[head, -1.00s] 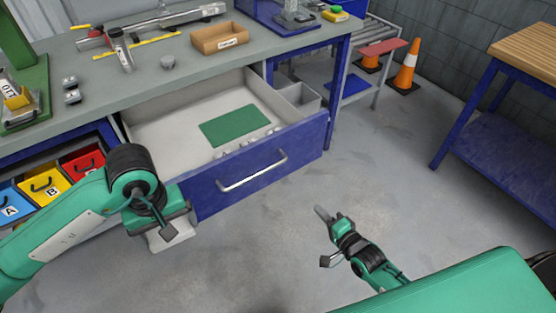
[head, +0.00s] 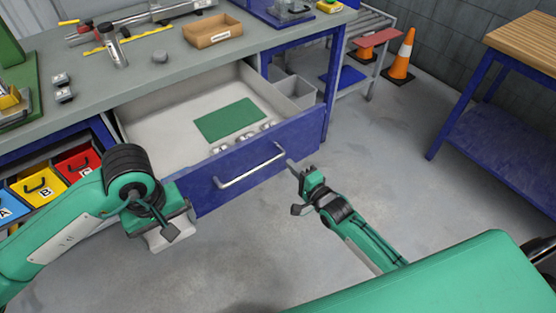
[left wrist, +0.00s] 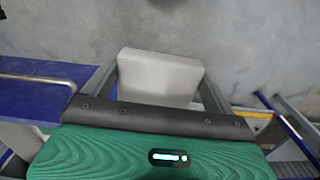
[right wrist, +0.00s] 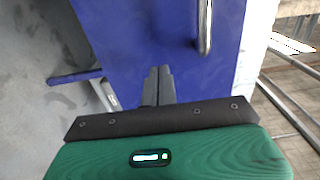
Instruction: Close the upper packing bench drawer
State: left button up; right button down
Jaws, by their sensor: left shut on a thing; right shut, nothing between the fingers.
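The upper bench drawer (head: 240,172) is pulled out; its blue front has a silver bar handle (head: 250,168). My right gripper (head: 292,165) is shut and empty, close to the right end of the handle. In the right wrist view its fingertips (right wrist: 158,84) point at the blue front beside the handle (right wrist: 205,28); I cannot tell whether they touch. My left gripper (head: 168,236) is shut on a pale grey block (left wrist: 160,78), left of the drawer front.
The bench top (head: 185,60) carries a cardboard tray (head: 213,33), a yellow strip and tools. Coloured bins (head: 42,187) sit under the bench at left. A wooden-topped table (head: 525,45) and an orange cone (head: 400,55) stand at right. The floor before the drawer is clear.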

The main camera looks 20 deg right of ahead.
jog(key=x, duration=0.3)
jog(key=shift+w, duration=0.1)
dwell(0.3)
